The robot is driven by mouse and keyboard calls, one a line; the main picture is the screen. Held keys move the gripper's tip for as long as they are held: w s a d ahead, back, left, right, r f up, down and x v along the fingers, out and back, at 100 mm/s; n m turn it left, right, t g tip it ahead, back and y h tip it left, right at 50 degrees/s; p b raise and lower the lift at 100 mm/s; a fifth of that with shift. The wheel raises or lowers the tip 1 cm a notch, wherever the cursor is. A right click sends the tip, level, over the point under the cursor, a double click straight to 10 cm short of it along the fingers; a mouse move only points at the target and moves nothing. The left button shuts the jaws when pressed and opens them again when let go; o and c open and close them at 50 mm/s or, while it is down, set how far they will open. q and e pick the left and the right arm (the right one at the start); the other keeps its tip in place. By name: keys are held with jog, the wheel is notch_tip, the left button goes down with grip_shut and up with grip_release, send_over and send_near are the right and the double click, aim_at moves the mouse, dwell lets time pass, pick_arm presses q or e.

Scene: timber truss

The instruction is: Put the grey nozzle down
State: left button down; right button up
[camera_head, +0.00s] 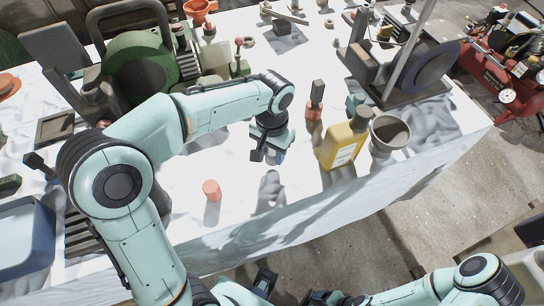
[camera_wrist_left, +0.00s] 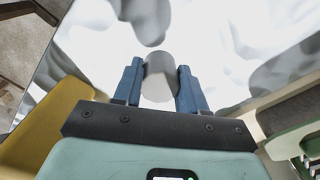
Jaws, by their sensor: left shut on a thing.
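My left gripper (camera_head: 266,153) is over the white-covered table (camera_head: 225,178), pointing down. In the left wrist view its two blue fingers (camera_wrist_left: 160,88) are shut on the grey nozzle (camera_wrist_left: 159,76), a short grey round piece seen from above. In the head view the nozzle is mostly hidden by the gripper. I cannot tell whether its lower end touches the table. At the bottom edge of the head view, dark parts beside my right arm may be my right gripper; its jaws cannot be made out.
A yellow bottle (camera_head: 342,143) and a grey funnel-like cup (camera_head: 389,132) stand right of the gripper. A red-handled tool (camera_head: 315,101) is behind the bottle. A green machine (camera_head: 140,70) stands at back left. Bare cloth lies in front.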

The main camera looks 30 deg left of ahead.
aim_at(272, 158)
pick_arm(q)
jog(key=shift+f, duration=1.35)
jog(key=shift+f, duration=0.2)
jog(key=c, duration=0.6)
grip_release()
jog(key=shift+c, duration=0.2)
jog(key=shift+r, duration=0.15)
